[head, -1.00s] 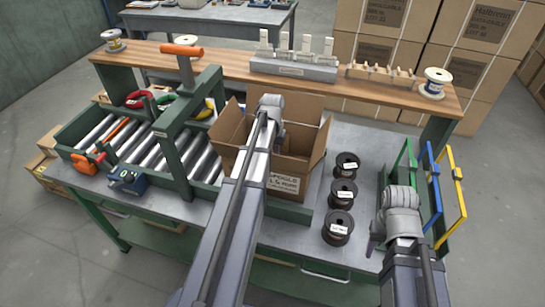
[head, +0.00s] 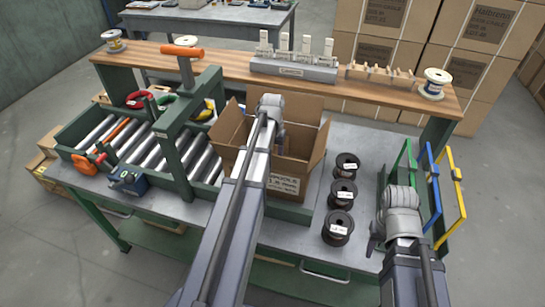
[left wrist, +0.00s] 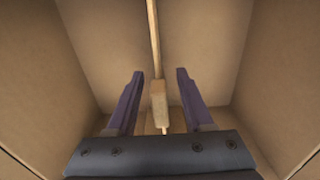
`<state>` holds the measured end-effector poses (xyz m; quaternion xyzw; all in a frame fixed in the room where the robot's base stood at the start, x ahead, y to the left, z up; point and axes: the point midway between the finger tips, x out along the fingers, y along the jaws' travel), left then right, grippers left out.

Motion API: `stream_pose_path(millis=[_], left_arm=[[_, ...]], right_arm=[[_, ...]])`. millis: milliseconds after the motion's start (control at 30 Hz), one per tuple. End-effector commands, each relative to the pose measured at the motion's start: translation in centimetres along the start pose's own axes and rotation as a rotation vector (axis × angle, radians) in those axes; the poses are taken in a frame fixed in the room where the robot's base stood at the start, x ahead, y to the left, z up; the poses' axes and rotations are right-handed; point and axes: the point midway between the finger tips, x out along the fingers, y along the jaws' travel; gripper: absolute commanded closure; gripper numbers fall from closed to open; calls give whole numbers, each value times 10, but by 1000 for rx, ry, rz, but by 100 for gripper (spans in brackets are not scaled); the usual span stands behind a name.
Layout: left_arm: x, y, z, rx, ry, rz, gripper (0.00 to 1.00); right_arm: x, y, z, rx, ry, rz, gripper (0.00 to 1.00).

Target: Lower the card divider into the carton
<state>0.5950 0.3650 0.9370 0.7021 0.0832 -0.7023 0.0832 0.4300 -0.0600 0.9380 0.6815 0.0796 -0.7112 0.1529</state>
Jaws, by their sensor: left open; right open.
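The open carton (head: 286,186) stands on the bench, with its flaps spread and a printed label on its front. My left arm reaches over it, and its wrist hides the left gripper and most of the inside in the head view. In the left wrist view my left gripper (left wrist: 160,74) is open inside the carton walls (left wrist: 55,60). The card divider (left wrist: 158,102) shows there edge-on, as a thin upright strip with a thicker tab between the two open fingers, with a gap on each side. My right gripper (head: 376,240) is open and empty over the bench's right part.
Several dark copper spools (head: 342,193) stand in a row right of the carton. A rack with green, blue and yellow frames (head: 436,200) is at the right. A roller conveyor (head: 115,135) with a green post lies left. A wooden shelf (head: 215,62) runs behind.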

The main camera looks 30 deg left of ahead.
Motion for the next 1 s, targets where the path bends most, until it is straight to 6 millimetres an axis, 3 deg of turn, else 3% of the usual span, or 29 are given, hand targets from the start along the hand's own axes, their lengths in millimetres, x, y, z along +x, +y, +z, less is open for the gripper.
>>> stream_pose_path(millis=[600, 1000], left_arm=[[-72, 0, 0, 0, 0, 0, 48], [-74, 0, 0, 0, 0, 0, 48]], right_arm=[[-72, 7, 4, -1, 0, 0, 50], [-74, 7, 4, -2, 0, 0, 50]])
